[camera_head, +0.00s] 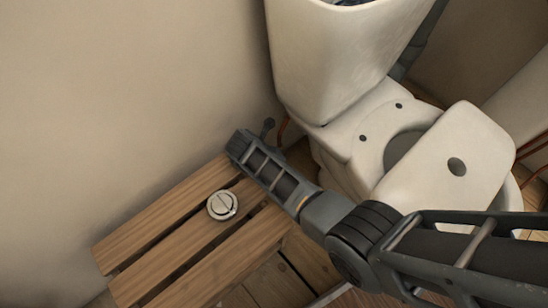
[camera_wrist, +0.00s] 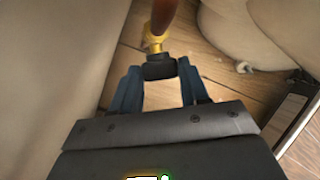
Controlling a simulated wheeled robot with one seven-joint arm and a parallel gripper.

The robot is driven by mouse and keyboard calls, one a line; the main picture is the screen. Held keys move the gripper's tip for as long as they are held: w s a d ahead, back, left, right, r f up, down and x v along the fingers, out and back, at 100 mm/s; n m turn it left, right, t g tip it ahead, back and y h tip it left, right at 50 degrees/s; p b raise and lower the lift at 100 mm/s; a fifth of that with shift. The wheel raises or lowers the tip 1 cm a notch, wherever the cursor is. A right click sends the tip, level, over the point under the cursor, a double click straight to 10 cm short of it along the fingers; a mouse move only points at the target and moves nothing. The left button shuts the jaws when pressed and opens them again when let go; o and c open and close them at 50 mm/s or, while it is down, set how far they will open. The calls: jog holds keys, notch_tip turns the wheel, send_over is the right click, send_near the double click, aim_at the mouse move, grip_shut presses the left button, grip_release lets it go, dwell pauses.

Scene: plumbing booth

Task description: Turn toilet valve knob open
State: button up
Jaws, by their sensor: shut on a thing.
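In the wrist view the valve has a dark knob (camera_wrist: 160,68), a brass body (camera_wrist: 153,38) and a copper pipe (camera_wrist: 164,14). My gripper (camera_wrist: 161,69) has its two blue fingers on either side of the knob, shut on it. In the head view my arm reaches across the bench towards the wall beside the toilet (camera_head: 335,70). There my own arm hides the knob and the fingertips. A short piece of copper pipe (camera_head: 283,128) shows by the wall. I cannot tell how far the knob is turned.
A slatted wooden bench (camera_head: 165,225) stands under my arm, with a round metal flush button (camera_head: 222,205) on it. The toilet tank is open on top. The wall (camera_head: 120,100) is close on the left.

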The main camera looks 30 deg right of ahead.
jog(key=o, duration=1.1)
jog(key=shift+c, duration=0.2)
jog(key=shift+s, duration=0.1)
